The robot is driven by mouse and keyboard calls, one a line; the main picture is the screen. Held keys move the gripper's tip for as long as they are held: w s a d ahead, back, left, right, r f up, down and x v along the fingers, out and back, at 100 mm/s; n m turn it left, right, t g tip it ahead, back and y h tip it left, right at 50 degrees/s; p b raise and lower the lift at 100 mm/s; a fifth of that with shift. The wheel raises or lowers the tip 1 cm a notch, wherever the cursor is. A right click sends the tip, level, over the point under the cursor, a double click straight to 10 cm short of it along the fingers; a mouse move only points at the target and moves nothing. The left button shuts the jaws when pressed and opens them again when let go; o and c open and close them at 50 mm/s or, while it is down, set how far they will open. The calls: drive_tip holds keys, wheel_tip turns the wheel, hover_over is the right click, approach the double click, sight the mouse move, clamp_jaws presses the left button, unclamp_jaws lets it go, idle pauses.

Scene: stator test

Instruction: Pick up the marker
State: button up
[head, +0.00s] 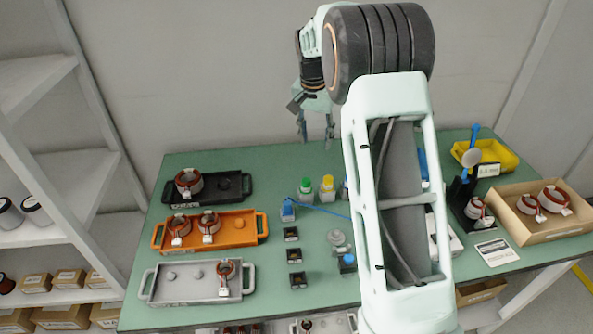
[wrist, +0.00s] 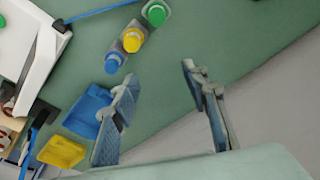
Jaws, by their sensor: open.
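I cannot pick out a marker for certain in either view. A thin blue rod (head: 322,211) lies across the middle of the table in the head view, its right end hidden behind my arm; whether it is the marker I cannot tell. My gripper (head: 316,136) hangs at the table's back edge, fingers down, well apart from the rod. In the wrist view my gripper (wrist: 160,74) is open, with nothing between its fingers. The green table and the pale floor show beyond the fingertips.
Green-capped (head: 306,187) and yellow-capped (head: 327,187) bottles stand at mid-table. Black (head: 232,188), orange (head: 236,225) and grey (head: 160,292) trays are at left. A yellow bin (head: 508,158) and cardboard box (head: 520,235) are at right. A blue bin (wrist: 80,118) is beside my left finger.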

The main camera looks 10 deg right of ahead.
drive_tip(key=shift+m+g+y, duration=0.3)
drive_tip(key=shift+g+y, duration=0.3)
drive_tip(key=shift+g, duration=0.2)
drive_tip(key=s+a+f, duration=0.2)
drive_tip(key=f, duration=0.1)
drive_tip(key=shift+s+a+f, duration=0.1)
drive_tip(key=shift+s+f, duration=0.1)
drive_tip(key=shift+s, duration=0.1)
hover_over(306, 180)
drive_tip(key=f, duration=0.4)
drive_tip(key=shift+d+f, duration=0.25)
drive_tip(key=shift+f, duration=0.15)
drive_tip(key=shift+w+a+f+p, duration=0.1)
drive_tip(key=shift+f+p, duration=0.25)
drive_tip(key=shift+f, duration=1.15)
drive_tip(key=shift+a+f+p, duration=0.1)
drive_tip(key=shift+f+p, duration=0.2)
drive_tip(key=shift+f, duration=1.2)
drive_tip(key=shift+c, duration=0.6)
clamp_jaws()
